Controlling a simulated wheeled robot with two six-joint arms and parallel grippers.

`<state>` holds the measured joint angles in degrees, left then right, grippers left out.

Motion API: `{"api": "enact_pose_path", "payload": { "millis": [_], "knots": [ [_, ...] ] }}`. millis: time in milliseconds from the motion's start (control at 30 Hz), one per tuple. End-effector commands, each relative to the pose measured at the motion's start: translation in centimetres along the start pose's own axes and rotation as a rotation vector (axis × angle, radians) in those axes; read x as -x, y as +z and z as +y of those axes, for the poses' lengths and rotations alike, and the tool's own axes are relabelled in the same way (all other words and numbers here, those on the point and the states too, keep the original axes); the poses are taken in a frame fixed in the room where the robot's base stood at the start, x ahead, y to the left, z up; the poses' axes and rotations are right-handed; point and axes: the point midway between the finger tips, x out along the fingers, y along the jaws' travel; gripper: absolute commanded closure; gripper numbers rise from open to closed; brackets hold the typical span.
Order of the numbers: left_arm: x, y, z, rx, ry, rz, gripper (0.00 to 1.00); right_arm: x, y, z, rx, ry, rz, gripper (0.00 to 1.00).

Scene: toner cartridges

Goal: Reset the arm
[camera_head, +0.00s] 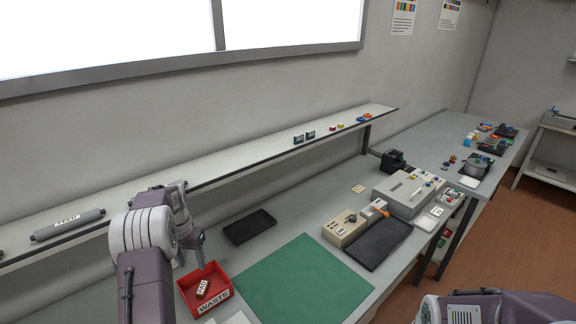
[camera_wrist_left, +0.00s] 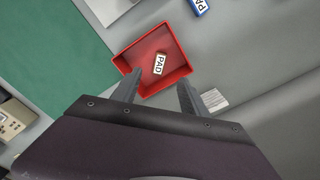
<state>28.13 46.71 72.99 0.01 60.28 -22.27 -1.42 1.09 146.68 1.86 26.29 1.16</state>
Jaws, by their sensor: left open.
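My left arm comes in from the left in the head view, with its gripper (camera_head: 196,251) beside the back left of the red WASTE bin (camera_head: 215,303). In the left wrist view the left gripper (camera_wrist_left: 158,93) is open, its two fingers apart with nothing between them. The red bin (camera_wrist_left: 176,72) lies just beyond the fingertips. A small pale block marked PAD (camera_head: 202,289) lies in the bin; it also shows in the wrist view (camera_wrist_left: 159,64). Part of my right arm shows at the bottom right of the head view; its gripper is out of view.
A green mat (camera_head: 305,281) lies right of the bin. A black tray (camera_head: 249,226) is behind it. A raised shelf (camera_head: 240,163) runs along the wall, with a grey roller (camera_head: 68,225) at its left. A beige device (camera_head: 345,228) and dark mat (camera_head: 378,243) stand further right.

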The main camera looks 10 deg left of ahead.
Motion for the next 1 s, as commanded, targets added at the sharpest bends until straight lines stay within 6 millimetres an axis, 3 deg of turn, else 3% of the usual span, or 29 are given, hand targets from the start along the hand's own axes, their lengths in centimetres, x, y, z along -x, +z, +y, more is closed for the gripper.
{"api": "enact_pose_path", "payload": {
  "millis": [133, 200, 367, 500, 600, 700, 800, 1000],
  "knots": [
    [3.6, -2.2, 3.4, -0.083, -0.024, 0.067, 0.48, 0.0, 0.0, 0.0, 0.0, 0.0, 0.0, 0.8],
    [5.8, -1.8, 6.8, -0.151, -0.026, 0.083, 0.48, 0.0, 0.0, 0.0, 0.0, 0.0, 0.0, 0.8],
    [8.1, 3.0, 14.7, -0.281, -0.014, 0.089, 0.48, 0.0, 0.0, 0.0, 0.0, 0.0, 0.0, 0.8],
    [7.5, 9.6, 19.5, -0.32, 0.001, 0.095, 0.48, 0.0, 0.0, 0.0, 0.0, 0.0, 0.0, 0.8],
    [5.8, 14.9, 21.2, -0.299, 0.011, 0.089, 0.48, 0.0, 0.0, 0.0, 0.0, 0.0, 0.0, 0.8],
    [3.6, 19.2, 21.2, -0.234, 0.017, 0.074, 0.48, 0.0, 0.0, 0.0, 0.0, 0.0, 0.0, 0.8],
    [1.6, 21.8, 20.8, -0.154, 0.018, 0.055, 0.48, 0.0, 0.0, 0.0, 0.0, 0.0, 0.0, 0.8],
    [1.6, 20.7, 20.9, -0.076, 0.024, 0.105, 0.48, 0.0, 0.0, 0.0, 0.0, 0.0, 0.0, 0.8]
  ]
}}
